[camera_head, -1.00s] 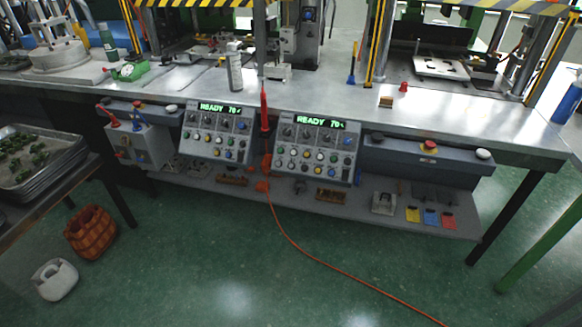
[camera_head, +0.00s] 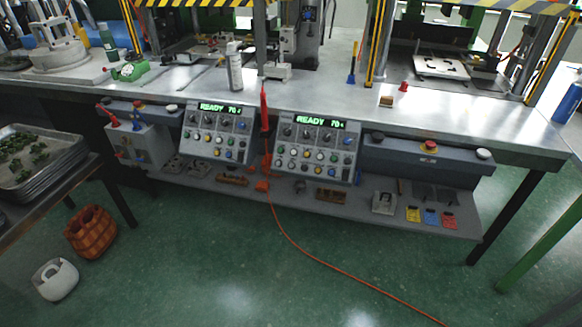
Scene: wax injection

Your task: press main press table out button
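Two grey control panels hang at the front edge of the metal workbench. The left panel (camera_head: 217,132) and the right panel (camera_head: 316,147) each have a lit green "READY 70" display, black knobs and rows of small coloured buttons. The button labels are too small to read, so I cannot tell which one is the table out button. To the right of the right panel, a grey bar (camera_head: 400,152) carries a red emergency button (camera_head: 430,146) and a white button (camera_head: 483,154). Neither of my grippers is in view.
The workbench (camera_head: 320,95) holds a spray can (camera_head: 234,66), a small brown block (camera_head: 386,101) and press posts. A tray rack (camera_head: 40,165) stands at the left. An orange basket (camera_head: 90,231) and white jug (camera_head: 54,279) sit on the floor. An orange hose (camera_head: 330,267) crosses the open green floor.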

